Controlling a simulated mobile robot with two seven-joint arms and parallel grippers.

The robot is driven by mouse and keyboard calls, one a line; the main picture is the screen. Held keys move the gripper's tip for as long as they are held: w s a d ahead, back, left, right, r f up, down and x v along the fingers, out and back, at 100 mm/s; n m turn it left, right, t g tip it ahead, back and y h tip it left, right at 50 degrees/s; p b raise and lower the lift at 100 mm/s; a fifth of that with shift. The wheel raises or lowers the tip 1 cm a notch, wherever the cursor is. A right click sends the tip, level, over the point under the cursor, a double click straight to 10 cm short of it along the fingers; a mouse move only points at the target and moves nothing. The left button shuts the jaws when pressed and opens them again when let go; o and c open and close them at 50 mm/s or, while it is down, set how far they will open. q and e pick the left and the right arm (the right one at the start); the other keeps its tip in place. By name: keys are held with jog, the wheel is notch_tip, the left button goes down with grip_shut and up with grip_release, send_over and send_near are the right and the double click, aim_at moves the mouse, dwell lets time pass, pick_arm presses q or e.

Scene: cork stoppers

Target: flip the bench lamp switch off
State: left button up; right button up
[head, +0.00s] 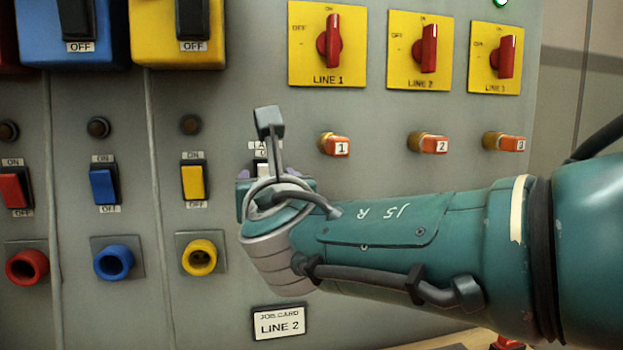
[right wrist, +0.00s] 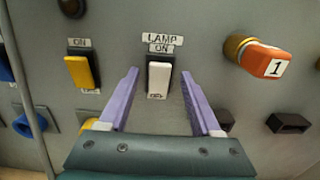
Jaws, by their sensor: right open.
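The bench lamp switch (right wrist: 159,77) is a white rocker in a dark frame on the grey panel, with LAMP and ON labels above it and a small label at its lower end. I cannot tell which end is pressed in. In the head view the switch (head: 262,168) is mostly hidden behind my right wrist. My right gripper (right wrist: 160,72) is open and empty, its two purple fingers pointing at the panel on either side of the switch. I cannot tell whether the fingertips touch the panel. My left gripper is not in view.
A yellow rocker switch (head: 193,183) and a yellow socket (head: 199,256) are left of the lamp switch. An orange plug marked 1 (right wrist: 266,62) sticks out to the right. Red rotary knobs (head: 329,42) are above. A LINE 2 job card (head: 279,322) is below.

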jog(key=v, duration=1.2)
jog(key=shift+d, duration=0.1)
dwell(1.4)
